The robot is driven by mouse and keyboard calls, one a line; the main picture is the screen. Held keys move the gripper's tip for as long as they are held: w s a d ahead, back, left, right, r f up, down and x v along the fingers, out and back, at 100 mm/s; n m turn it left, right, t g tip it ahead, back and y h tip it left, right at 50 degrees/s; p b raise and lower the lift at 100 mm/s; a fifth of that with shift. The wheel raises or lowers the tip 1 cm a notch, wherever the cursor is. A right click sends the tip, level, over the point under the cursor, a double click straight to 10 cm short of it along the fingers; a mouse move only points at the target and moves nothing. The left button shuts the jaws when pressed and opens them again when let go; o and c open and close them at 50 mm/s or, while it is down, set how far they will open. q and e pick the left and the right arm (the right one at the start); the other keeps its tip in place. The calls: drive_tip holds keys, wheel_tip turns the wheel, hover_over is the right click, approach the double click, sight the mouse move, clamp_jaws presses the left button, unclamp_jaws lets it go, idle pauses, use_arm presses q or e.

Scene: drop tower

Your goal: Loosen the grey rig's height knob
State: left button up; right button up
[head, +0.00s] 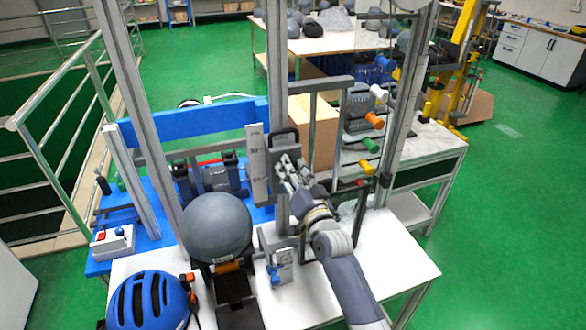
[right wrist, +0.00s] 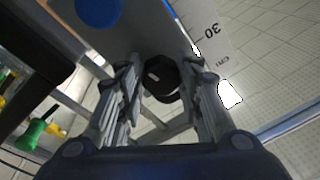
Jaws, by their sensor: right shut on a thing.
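The grey rig (head: 277,70) stands at the middle of the head view, with a white height scale (head: 257,168) and a dark carriage beside it. The height knob (right wrist: 161,76) is a black knob in the right wrist view, below the scale's 30 mark. My right gripper (head: 287,172) reaches up to the carriage from the lower right. Its fingers lie on both sides of the knob and are shut on it. In the head view the fingers hide the knob. My left gripper is not in view.
A grey ball-shaped headform (head: 216,227) and a blue helmet (head: 151,301) are left of my right arm. A rack with coloured handles (head: 374,121) stands close on the right. The white bench (head: 390,262) is clear at the front right.

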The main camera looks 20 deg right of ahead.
drive_tip(key=shift+r+m+h, duration=0.1)
drive_tip(key=shift+m+h, duration=0.3)
drive_tip(key=shift+m, duration=1)
drive_tip(key=o, duration=1.1)
drive_tip(key=shift+c, duration=0.2)
drive_tip(key=s+f, duration=0.1)
drive_tip(key=s, duration=1.1)
drive_tip(key=shift+f, duration=0.4)
